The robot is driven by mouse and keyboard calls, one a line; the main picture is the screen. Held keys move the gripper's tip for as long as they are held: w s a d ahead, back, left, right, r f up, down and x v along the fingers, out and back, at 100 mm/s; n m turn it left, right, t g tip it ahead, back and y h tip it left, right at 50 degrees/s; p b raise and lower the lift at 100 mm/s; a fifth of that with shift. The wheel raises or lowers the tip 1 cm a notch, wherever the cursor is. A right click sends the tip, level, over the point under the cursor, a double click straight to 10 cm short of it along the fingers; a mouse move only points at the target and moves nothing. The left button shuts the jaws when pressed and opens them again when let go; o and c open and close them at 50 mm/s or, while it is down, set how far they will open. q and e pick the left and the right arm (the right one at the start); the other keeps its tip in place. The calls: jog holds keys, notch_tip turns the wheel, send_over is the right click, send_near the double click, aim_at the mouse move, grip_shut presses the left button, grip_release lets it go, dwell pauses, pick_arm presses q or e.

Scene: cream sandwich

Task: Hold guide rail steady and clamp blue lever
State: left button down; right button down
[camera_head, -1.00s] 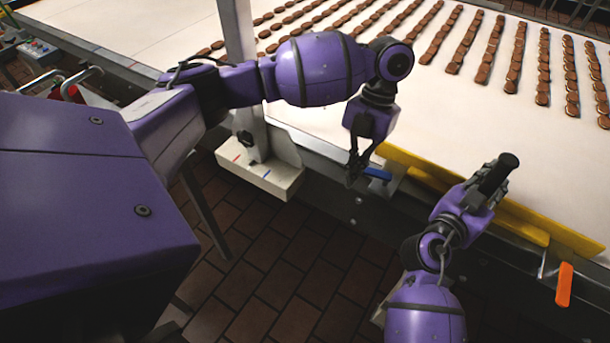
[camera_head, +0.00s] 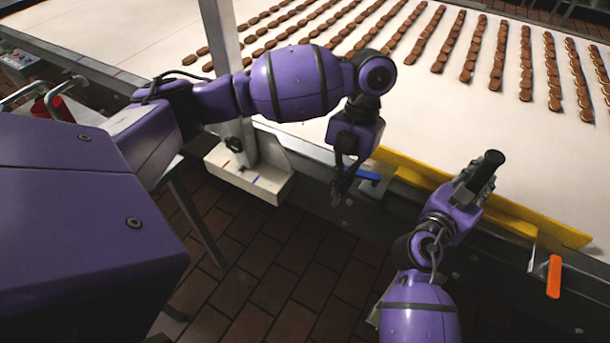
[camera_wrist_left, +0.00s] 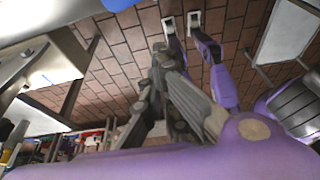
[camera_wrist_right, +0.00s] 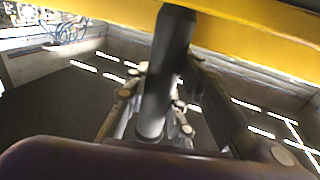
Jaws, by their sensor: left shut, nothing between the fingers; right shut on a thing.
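The yellow guide rail (camera_head: 512,215) runs along the conveyor's near edge. My right gripper (camera_head: 475,180) is shut on an upright black handle (camera_head: 487,170) beside the rail; the dark handle (camera_wrist_right: 166,75) also rises between its fingers in the right wrist view, under the yellow rail (camera_wrist_right: 250,22). The short blue lever (camera_head: 369,176) sits on a metal bracket at the conveyor's edge. My left gripper (camera_head: 339,197) points down just left of the lever, shut and empty. In the left wrist view, a bit of blue (camera_wrist_left: 118,4) shows at the top edge, apart from its fingertips (camera_wrist_left: 182,24).
An orange lever (camera_head: 554,277) hangs at the lower right. A white block with a post (camera_head: 248,176) stands left of my left gripper. Rows of brown biscuits (camera_head: 430,40) lie on the white belt. Below the conveyor's edge is brown tiled floor (camera_head: 275,260).

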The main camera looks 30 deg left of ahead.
pick_arm(q)
jog(key=v, duration=1)
jog(key=s+d+t+h, duration=0.1)
jog(key=d+t+h, duration=0.1)
jog(key=d+h, duration=1.2)
jog(key=m+t+y, duration=1.7)
jog(key=m+t, duration=0.2)
jog(key=m, duration=1.5)
send_near(360, 177)
jog(key=s+a, duration=0.1)
jog(key=s, duration=0.6)
jog(key=w+a, duration=0.3)
jog(key=w, duration=1)
jog(key=shift+f, duration=0.3)
jog(key=shift+a, duration=0.1)
